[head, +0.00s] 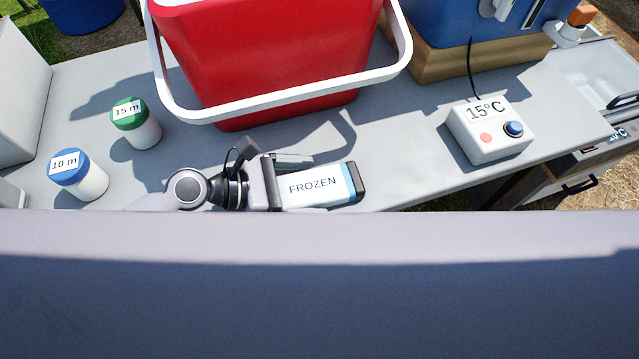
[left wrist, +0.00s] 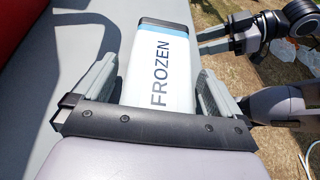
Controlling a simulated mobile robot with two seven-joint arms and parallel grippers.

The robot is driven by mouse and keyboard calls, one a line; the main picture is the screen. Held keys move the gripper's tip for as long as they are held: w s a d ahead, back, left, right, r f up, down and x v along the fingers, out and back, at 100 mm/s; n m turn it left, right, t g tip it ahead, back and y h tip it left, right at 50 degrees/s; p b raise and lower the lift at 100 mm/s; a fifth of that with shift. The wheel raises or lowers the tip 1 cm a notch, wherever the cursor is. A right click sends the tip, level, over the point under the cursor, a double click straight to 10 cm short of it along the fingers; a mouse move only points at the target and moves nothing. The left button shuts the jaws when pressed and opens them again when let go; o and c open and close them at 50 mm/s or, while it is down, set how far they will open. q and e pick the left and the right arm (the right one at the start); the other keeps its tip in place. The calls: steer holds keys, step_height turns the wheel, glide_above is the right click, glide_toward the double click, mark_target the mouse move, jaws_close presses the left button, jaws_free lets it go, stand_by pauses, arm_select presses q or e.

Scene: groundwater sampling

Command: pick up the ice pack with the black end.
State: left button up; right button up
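The ice pack (head: 313,186) is a white block marked FROZEN, with a blue stripe and a black end. It lies on the grey table near its front edge, black end to the right. In the left wrist view the ice pack (left wrist: 162,62) points away from me, black end farthest. My left gripper (head: 304,184) is open around the plain end, one finger along each side, with small gaps visible. My right gripper (left wrist: 214,40) shows only in the left wrist view, right of the pack, its fingers apart and apparently empty.
A red cooler (head: 270,60) with a white handle stands behind the pack. Bottles with a green cap (head: 128,112) and a blue cap (head: 68,164) stand left. A 15°C control box (head: 490,130) sits right. My own body covers the lower head view.

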arm_select(q)
steer(key=c, duration=1.1)
steer(key=shift+c, duration=0.2)
steer(key=shift+r, duration=0.2)
